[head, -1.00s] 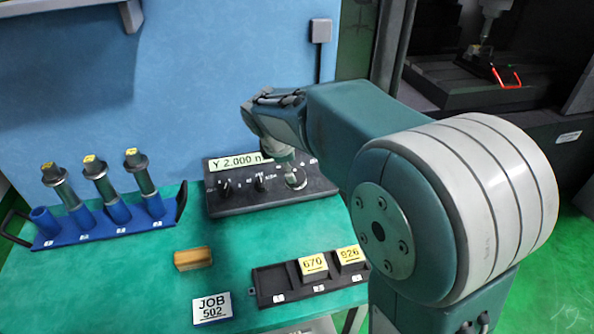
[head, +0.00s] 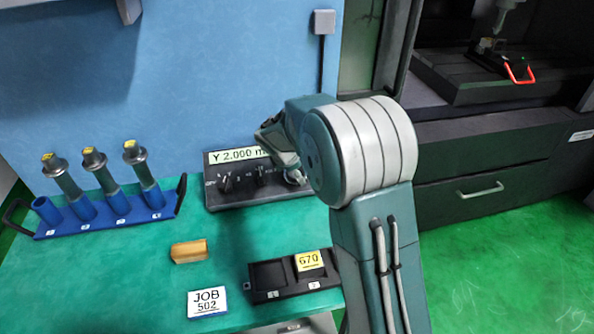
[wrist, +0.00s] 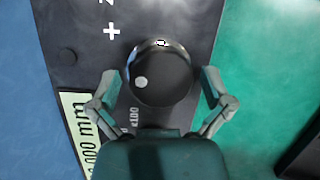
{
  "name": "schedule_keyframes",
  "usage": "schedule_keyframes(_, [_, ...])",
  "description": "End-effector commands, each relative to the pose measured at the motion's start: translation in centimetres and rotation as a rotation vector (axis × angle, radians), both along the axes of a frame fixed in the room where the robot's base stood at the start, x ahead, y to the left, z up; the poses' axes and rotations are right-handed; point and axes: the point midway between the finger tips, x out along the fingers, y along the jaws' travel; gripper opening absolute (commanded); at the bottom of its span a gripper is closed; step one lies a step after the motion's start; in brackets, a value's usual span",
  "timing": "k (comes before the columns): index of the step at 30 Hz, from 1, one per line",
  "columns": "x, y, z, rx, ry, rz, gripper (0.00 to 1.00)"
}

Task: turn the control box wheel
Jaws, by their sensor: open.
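The control box (head: 236,193) is dark, with a pale display reading "Y 2.000" and several knobs, at the back of the green table in the head view. Its wheel is a round dark knob with a light dot, and it fills the middle of the wrist view (wrist: 160,75). In the head view the wheel (head: 295,177) is partly hidden by my arm. My gripper (wrist: 166,90) is open, with one finger on each side of the wheel. I cannot tell whether either finger touches it.
A blue rack (head: 107,226) with several upright holders stands at left. A wooden block (head: 189,251), a JOB 502 card (head: 207,302) and a black tray (head: 270,294) with yellow-labelled block 670 (head: 309,262) lie in front. A machine with a red handle (head: 519,72) stands at right.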

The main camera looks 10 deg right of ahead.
Motion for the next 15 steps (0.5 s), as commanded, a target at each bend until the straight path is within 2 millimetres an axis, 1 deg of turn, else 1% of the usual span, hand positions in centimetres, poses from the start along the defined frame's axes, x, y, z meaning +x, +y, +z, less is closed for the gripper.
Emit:
schedule_keyframes(1, [0.16,-0.02,-0.40,-0.001,-0.001,0.001,1.00])
schedule_keyframes(4, [0.32,-0.13,-0.78,-0.001,-0.002,0.001,1.00])
schedule_keyframes(11, [0.34,-0.15,-0.83,0.000,-0.002,0.002,1.00])
schedule_keyframes(12, [0.34,-0.16,-0.83,0.000,-0.002,0.001,0.91])
schedule_keyframes(14, [0.34,-0.22,-0.83,0.000,-0.002,0.001,0.64])
schedule_keyframes(15, [0.34,-0.26,-0.83,0.001,-0.002,0.001,0.47])
